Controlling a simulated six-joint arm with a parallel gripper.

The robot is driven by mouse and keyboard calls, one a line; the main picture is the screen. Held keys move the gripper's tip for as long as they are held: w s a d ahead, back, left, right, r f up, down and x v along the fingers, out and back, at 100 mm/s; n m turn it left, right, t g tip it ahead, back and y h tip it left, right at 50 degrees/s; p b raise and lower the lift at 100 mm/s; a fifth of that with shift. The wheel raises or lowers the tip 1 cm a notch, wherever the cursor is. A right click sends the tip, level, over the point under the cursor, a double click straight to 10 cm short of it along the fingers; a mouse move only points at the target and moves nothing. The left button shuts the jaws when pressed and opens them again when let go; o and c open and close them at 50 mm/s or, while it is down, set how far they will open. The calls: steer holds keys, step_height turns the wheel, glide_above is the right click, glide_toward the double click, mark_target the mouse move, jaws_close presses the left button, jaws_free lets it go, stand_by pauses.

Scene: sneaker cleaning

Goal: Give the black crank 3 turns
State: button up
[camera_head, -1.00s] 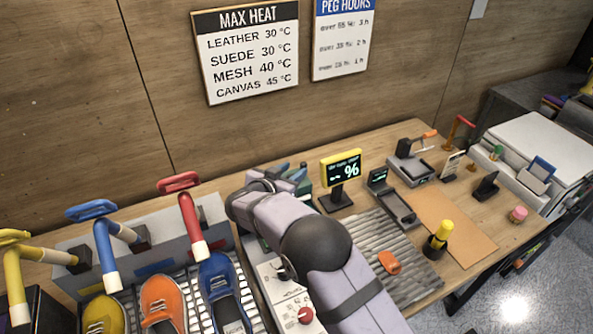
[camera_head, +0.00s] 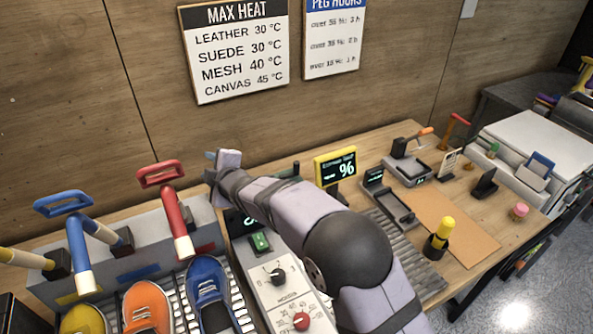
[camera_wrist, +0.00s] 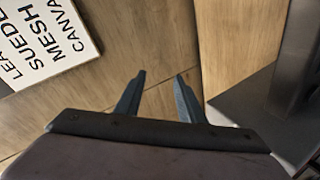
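I cannot pick out a clear black crank in either view. A small dark upright piece (camera_head: 297,167) shows behind my forearm, and I cannot tell whether it belongs to a crank. A black knob (camera_head: 276,276) sits on the white control panel (camera_head: 262,297). My gripper (camera_head: 210,155) is near the wall, behind the panel and right of the red handle (camera_head: 172,200). In the wrist view, my gripper (camera_wrist: 160,76) has its two fingers apart with nothing between them. My arm hides part of the bench behind the panel.
Blue handle (camera_head: 78,235) and red handle stand above the shoes (camera_head: 212,290) at left. A yellow display (camera_head: 336,166) stands right of my forearm. The wooden wall (camera_head: 90,90) is close behind.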

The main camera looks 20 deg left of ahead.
step_height(320, 180, down, 3)
steer(key=d+n+h+b, duration=0.1)
steer(key=d+n, duration=0.1)
steer(key=n, duration=0.2)
steer(key=n+t+h+b, duration=0.45)
steer(key=n+h, duration=0.25)
steer(key=n, duration=0.4)
glide_toward(296, 166)
steer(key=d+x, duration=0.1)
steer(key=x, duration=0.3)
steer(key=shift+t, duration=0.25)
steer(key=shift+a+p+x, duration=0.15)
steer(key=shift+p+x, duration=0.4)
steer(key=shift+x, duration=0.65)
steer(key=shift+a+p+x, duration=0.15)
steer(key=shift+p+x, duration=0.4)
steer(key=shift+x, duration=0.7)
steer(key=shift+a+p+x, duration=0.2)
steer(key=shift+p+x, duration=0.35)
steer(key=shift+x, duration=0.65)
steer(key=shift+s+f, duration=0.1)
steer(key=shift+s, duration=0.05)
jaws_close()
steer(key=shift+h, duration=0.3)
